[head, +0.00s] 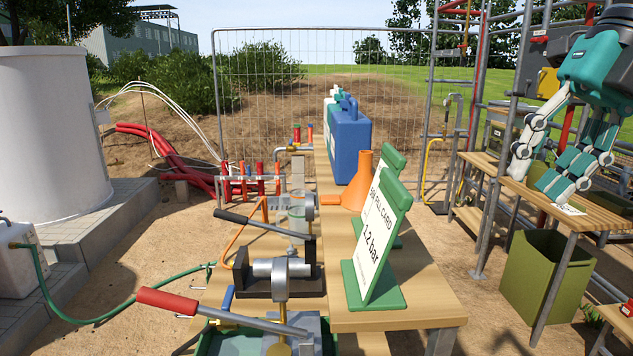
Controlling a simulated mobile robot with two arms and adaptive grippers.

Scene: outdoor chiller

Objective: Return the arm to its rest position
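My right gripper (538,182) hangs at the upper right, teal and white, its arm coming in from the top right edge. Its fingers look spread and I see nothing held between them. They point down over the edge of a wooden side table (612,207). A small white label (570,208) shows just below the fingertips; whether they touch the table cannot be told. My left gripper is not in view.
A wooden bench (420,290) holds a green-framed card reading 1.2 bar (375,235), an orange funnel (358,185) and a blue case (349,145). A red-handled lever (170,300) juts left. An olive bin (545,275) stands below the gripper. Metal pipework rises behind it.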

